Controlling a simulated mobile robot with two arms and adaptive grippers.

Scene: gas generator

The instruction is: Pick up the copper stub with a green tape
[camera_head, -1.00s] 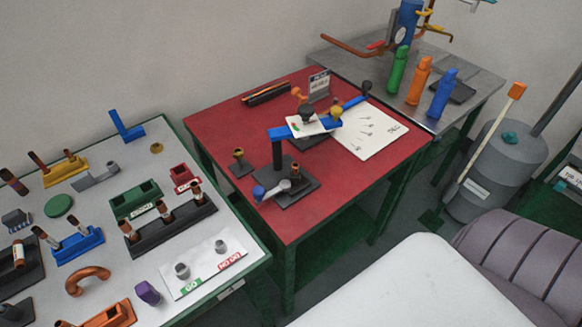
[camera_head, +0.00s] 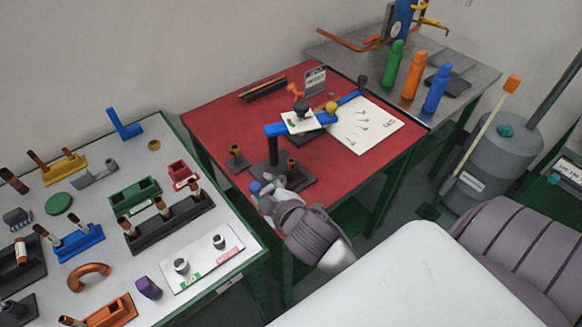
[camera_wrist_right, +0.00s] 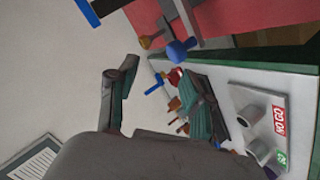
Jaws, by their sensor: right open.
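Copper-coloured stubs stand in several racks on the left table in the head view. Three stubs (camera_head: 161,209) stand in the black rack (camera_head: 172,231); others are in the blue rack (camera_head: 80,245) and the yellow rack (camera_head: 65,170). The stubs are too small for me to tell which has green tape. My right gripper (camera_head: 268,203) is beside the front left edge of the red table, apart from the racks. Its open, empty fingers show in the right wrist view (camera_wrist_right: 165,100), with small copper pieces (camera_wrist_right: 178,108) beyond them. My left gripper is not in view.
The red table (camera_head: 220,120) holds a blue-armed stand (camera_head: 275,131) and, close to my right gripper, a blue-knobbed fixture (camera_head: 254,187). A white GO/NO GO plate (camera_head: 203,262) lies at the left table's front right. A gap separates the two tables.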

